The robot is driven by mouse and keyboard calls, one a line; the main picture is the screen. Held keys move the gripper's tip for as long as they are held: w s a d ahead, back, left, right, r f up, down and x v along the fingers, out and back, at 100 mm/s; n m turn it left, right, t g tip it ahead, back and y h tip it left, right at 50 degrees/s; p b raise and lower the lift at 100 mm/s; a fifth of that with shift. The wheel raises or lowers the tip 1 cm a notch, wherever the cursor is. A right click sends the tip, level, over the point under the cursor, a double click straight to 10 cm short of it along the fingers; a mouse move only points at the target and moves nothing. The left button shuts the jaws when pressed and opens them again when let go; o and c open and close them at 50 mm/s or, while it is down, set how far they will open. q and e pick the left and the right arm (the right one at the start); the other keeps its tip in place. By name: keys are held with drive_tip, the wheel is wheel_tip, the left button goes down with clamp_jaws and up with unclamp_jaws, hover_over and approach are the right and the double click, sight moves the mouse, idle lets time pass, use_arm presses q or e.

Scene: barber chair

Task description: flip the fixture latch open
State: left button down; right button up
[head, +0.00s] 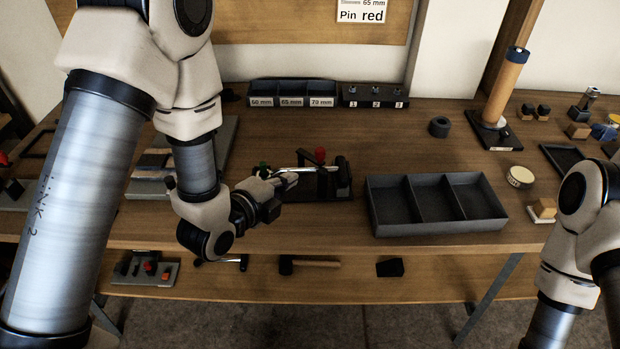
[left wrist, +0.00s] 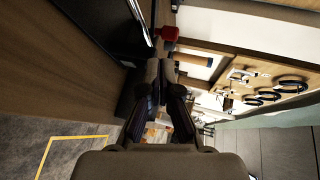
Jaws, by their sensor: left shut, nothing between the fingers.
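The fixture (head: 328,190) is a dark base on the workbench, left of the centre tray. A metal bar and a dark latch piece with a red knob (head: 320,155) stand on it. The red knob also shows in the left wrist view (left wrist: 167,33), just beyond the fingertips. My left gripper (head: 287,180) is at the left end of the fixture, shut and empty. In the left wrist view its fingers (left wrist: 160,70) are together. I cannot tell whether they touch the fixture. My right arm shows at the right edge; its gripper is out of view.
An empty three-compartment tray (head: 437,227) stands right of the fixture. Labelled bins (head: 292,101) and a numbered block (head: 375,103) are at the back. A dark ring (head: 439,127) and an orange cylinder on a stand (head: 505,90) are to the right. A lower shelf holds a hammer (head: 310,263).

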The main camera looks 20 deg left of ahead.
sight(317, 156)
use_arm(q)
drive_tip(key=b+x, duration=0.4)
drive_tip(key=x, duration=0.1)
drive_tip(key=r+b+x, duration=0.1)
drive_tip(key=x, duration=0.2)
drive_tip(key=shift+w+b, duration=0.1)
drive_tip(key=shift+b, duration=0.3)
drive_tip(key=shift+w+d, duration=0.15)
drive_tip(key=shift+w, duration=0.25)
use_arm(e)
wheel_tip(317, 156, down, 8)
drive_tip(key=shift+r, duration=0.25)
